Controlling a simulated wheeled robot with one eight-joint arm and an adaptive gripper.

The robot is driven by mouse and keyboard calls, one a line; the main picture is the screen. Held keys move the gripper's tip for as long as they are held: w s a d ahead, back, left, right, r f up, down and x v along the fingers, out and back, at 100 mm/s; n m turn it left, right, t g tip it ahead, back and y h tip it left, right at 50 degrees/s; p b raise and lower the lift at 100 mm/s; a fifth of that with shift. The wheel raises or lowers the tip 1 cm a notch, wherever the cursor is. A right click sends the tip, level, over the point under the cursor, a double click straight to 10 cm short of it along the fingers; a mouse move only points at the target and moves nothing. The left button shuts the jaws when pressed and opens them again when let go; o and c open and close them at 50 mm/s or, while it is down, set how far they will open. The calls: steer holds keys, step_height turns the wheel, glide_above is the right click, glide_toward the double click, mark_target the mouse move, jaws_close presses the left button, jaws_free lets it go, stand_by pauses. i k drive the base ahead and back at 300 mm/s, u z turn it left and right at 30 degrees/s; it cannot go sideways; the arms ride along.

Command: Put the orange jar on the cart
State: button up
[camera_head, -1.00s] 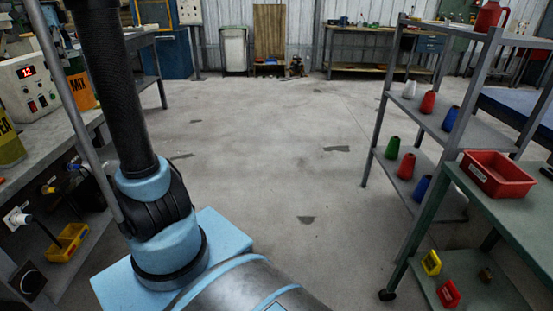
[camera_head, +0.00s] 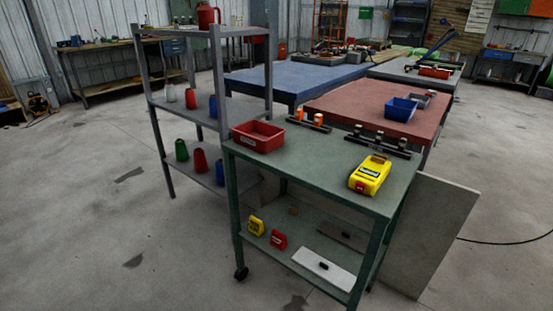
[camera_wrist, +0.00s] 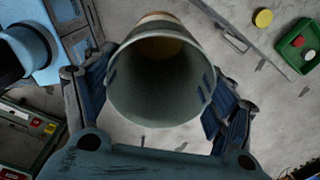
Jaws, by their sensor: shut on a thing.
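In the wrist view my gripper (camera_wrist: 158,88) is shut around a round, hollow jar (camera_wrist: 158,112), with a blue-padded finger on each side. The jar's open mouth faces the camera. Its rim and inside look grey-green, with some tan-orange at the far end. Most of its outer wall is hidden, so I cannot tell whether it is orange outside. The green cart (camera_head: 315,168) stands right of centre in the head view, with a caster under its near left leg. My gripper and the jar do not show in the head view.
On the cart top are a red bin (camera_head: 258,137), a yellow case (camera_head: 370,175) and a dark rack (camera_head: 377,146); the front middle is bare. A grey shelf rack (camera_head: 208,30) with cones stands behind left. A grey panel (camera_head: 430,235) leans at right. Open floor lies left.

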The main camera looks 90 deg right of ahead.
mark_target(309, 158)
steer(key=z, duration=0.1)
steer(key=i, duration=0.3)
steer(key=z, duration=4.25)
steer(key=i, duration=0.4)
steer(key=z, duration=0.1)
